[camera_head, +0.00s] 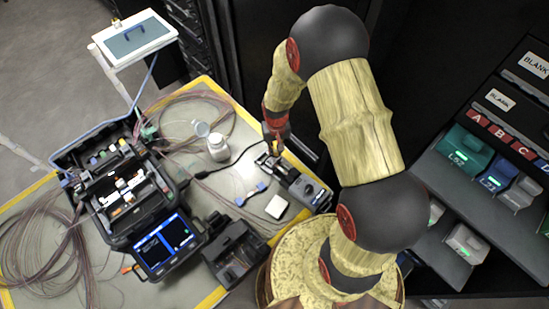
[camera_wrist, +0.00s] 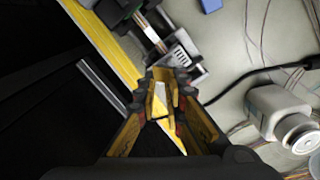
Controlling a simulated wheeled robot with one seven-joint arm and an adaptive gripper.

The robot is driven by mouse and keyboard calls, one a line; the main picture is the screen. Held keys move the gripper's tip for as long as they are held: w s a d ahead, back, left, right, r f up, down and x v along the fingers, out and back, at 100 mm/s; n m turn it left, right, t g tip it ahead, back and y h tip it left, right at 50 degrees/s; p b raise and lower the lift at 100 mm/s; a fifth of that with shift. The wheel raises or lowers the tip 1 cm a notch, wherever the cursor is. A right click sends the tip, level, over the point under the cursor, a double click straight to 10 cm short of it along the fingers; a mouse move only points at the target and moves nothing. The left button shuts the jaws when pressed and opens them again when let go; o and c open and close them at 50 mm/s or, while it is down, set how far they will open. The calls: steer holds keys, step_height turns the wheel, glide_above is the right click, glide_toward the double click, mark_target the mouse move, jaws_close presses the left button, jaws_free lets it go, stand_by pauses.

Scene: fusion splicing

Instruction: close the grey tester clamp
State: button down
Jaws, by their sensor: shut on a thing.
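The grey tester (camera_head: 309,190) lies on the work mat near its right edge, and its body also shows at the top of the wrist view (camera_wrist: 115,10). Its grey slotted clamp (camera_wrist: 181,50) sits at the tester's near end in the wrist view, right at my fingertips. My gripper (camera_head: 274,147) is at the tester's upper left end in the head view. In the wrist view my gripper (camera_wrist: 166,84) has its fingers drawn together against the clamp's near edge. The exact contact is hidden by the fingertips. The clamp's angle is hard to tell.
A white-capped bottle (camera_wrist: 281,115) stands right of my gripper in the wrist view, with a black cable nearby. Coiled fibres lie left.

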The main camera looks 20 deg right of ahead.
step_height(320, 180, up, 6)
steer(key=d+p, duration=0.1)
steer(key=p, duration=0.3)
steer(key=shift+w+r, duration=0.25)
steer(key=shift+w, duration=0.05)
stand_by(0.3)
steer(key=s+a+r+n+t+b, duration=0.1)
steer(key=s+r+b, duration=0.4)
steer(key=s+r, duration=0.5)
steer(key=s+a+r+n+t+b, duration=0.1)
steer(key=s+a+r+t+b, duration=0.2)
steer(key=r, duration=1.4)
steer(key=shift+s+t+b, duration=0.8)
steer(key=shift+s+b, duration=0.75)
steer(key=shift+s, duration=1.8)
steer(key=shift+d+r, duration=0.1)
steer(key=shift+r, duration=0.05)
